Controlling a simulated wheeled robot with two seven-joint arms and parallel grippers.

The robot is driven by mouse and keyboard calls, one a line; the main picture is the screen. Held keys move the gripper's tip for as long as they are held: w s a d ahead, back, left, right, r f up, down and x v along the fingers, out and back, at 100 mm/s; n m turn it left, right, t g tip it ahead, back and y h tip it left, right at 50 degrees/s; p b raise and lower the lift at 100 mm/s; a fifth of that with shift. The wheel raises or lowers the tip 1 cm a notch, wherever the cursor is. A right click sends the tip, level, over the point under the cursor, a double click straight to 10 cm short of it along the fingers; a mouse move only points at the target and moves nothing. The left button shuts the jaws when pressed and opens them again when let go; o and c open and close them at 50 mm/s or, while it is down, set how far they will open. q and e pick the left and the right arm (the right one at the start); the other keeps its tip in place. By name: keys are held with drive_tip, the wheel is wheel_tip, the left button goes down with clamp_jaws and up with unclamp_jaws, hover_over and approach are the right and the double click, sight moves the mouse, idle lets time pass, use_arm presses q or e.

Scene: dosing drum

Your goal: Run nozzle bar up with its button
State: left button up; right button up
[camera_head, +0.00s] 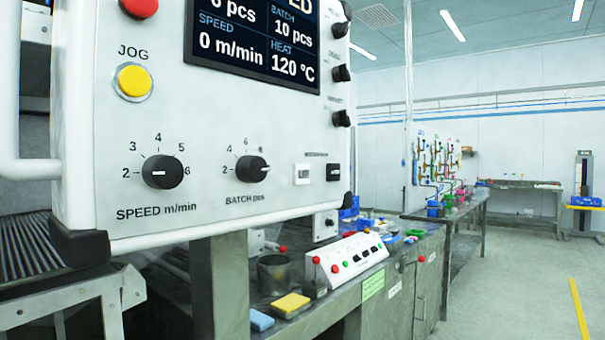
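Neither of my grippers shows in this view. No nozzle bar can be made out for certain. A small sloped white control box (347,258) sits on the bench right of centre, with red and green buttons and dark knobs; its labels are too small to read. A large white control panel (225,150) fills the upper left, close to the camera. It carries a yellow button (133,81) marked JOG, a speed knob (162,172), a batch knob (252,169) and a dark display (255,45) reading 0 m/min and 120 °C.
A roller conveyor (30,250) lies at the lower left. A yellow sponge (290,304), a blue block (261,320) and a dark round pot (273,274) stand on the bench. The floor (510,290) at the right is open, with a yellow line (580,310).

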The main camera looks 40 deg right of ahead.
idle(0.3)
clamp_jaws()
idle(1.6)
